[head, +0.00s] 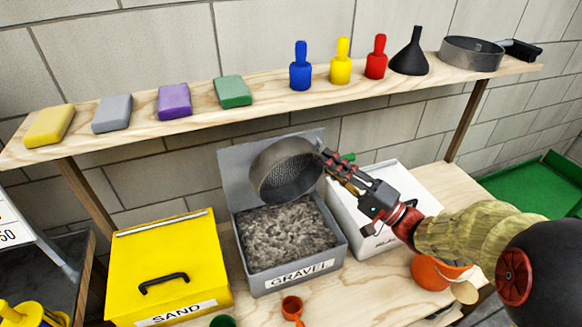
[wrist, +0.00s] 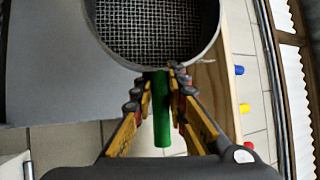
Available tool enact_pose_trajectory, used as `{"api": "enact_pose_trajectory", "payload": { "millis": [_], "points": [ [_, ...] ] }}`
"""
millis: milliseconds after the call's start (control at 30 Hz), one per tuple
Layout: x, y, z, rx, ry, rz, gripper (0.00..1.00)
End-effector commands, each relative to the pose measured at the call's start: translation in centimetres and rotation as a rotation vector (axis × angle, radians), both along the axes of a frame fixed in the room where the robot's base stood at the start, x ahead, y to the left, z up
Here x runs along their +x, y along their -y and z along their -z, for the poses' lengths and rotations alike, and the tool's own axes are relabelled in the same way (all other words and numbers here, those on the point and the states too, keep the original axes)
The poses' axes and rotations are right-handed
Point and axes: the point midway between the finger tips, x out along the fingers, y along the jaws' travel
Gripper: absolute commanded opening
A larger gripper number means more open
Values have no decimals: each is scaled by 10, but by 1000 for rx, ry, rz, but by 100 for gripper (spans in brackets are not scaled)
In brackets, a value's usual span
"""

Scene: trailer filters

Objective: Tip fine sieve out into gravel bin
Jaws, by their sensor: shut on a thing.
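The fine sieve (head: 287,171) is a round grey pan with a mesh bottom, held tilted over the open gravel bin (head: 243,262). Its mesh (wrist: 150,28) and green handle (wrist: 161,110) show in the wrist view. My gripper (head: 335,165) is shut on the green handle, to the right of the pan; it also shows in the wrist view (wrist: 161,85). The grey bin is labelled GRAVEL, its lid stands raised behind, and grey gravel (head: 285,236) fills much of it. No material shows on the visible mesh.
A closed yellow SAND bin (head: 165,262) stands left of the gravel bin, a white bin (head: 345,222) right. An orange bucket (head: 432,272) is under my arm. The shelf (head: 270,95) above holds coloured blocks, bottles, a black funnel (head: 410,55) and another round sieve (head: 470,54).

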Motion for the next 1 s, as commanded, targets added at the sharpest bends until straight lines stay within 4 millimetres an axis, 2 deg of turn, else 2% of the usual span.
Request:
{"api": "enact_pose_trajectory", "payload": {
  "millis": [233,1000],
  "points": [
    [0,0,-5,-16,-22,0,0],
    [0,0,-12,-166,-248,0,0]
  ]
}}
